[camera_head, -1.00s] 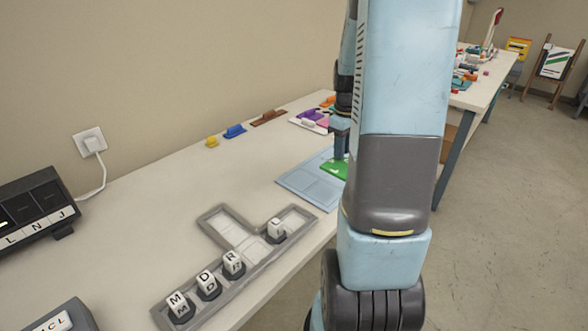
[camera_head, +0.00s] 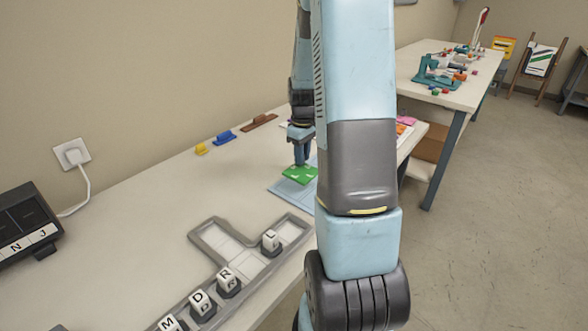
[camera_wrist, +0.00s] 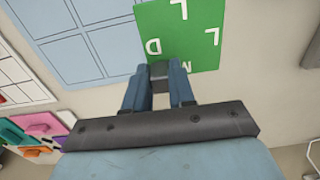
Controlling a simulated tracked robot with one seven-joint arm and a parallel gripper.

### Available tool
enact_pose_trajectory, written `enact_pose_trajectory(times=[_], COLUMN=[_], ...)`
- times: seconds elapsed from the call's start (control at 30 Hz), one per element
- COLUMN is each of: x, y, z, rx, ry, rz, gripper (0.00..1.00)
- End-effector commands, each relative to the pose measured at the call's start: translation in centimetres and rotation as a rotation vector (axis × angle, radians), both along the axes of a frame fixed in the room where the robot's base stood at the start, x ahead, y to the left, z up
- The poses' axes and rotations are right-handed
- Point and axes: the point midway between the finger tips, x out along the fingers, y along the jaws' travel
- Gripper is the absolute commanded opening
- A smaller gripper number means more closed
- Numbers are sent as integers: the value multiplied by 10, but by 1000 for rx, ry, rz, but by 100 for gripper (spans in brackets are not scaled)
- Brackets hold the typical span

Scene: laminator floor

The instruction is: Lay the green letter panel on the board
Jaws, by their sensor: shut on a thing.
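The green letter panel (camera_head: 300,174) is in my gripper (camera_head: 300,158), over the far part of the light blue board (camera_head: 284,192). In the wrist view the panel (camera_wrist: 190,20) shows white letters, and my gripper (camera_wrist: 160,78) is shut on its near edge, by a grey grip piece. The board (camera_wrist: 70,35), marked with dark outlined squares, lies to the left and partly behind the panel. I cannot tell whether the panel touches the board. My arm hides the board's right part in the head view.
A grey T-shaped tray (camera_head: 205,238) with several letter blocks lies nearer on the table. Yellow (camera_head: 201,149), blue (camera_head: 225,137) and brown (camera_head: 259,122) pieces lie along the wall. Colourful pieces (camera_wrist: 38,124) and a white grid (camera_wrist: 14,85) are left in the wrist view.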

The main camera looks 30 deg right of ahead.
Motion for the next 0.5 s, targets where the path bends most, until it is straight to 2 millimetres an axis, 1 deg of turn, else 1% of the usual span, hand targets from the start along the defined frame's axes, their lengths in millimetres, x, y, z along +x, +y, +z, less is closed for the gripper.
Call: enact_pose_trajectory(times=[0.03, 0.1, 0.2, 0.4, 0.5], x=[6, 12, 19, 24, 28], y=[3, 5, 8, 10, 12], z=[-8, -17, -25, -32, -40], rx=[1, 2, 1, 0, 1], ry=[3, 2, 1, 0, 1], rz=[3, 0, 0, -1, -1], gripper=[0, 0, 0, 0, 0])
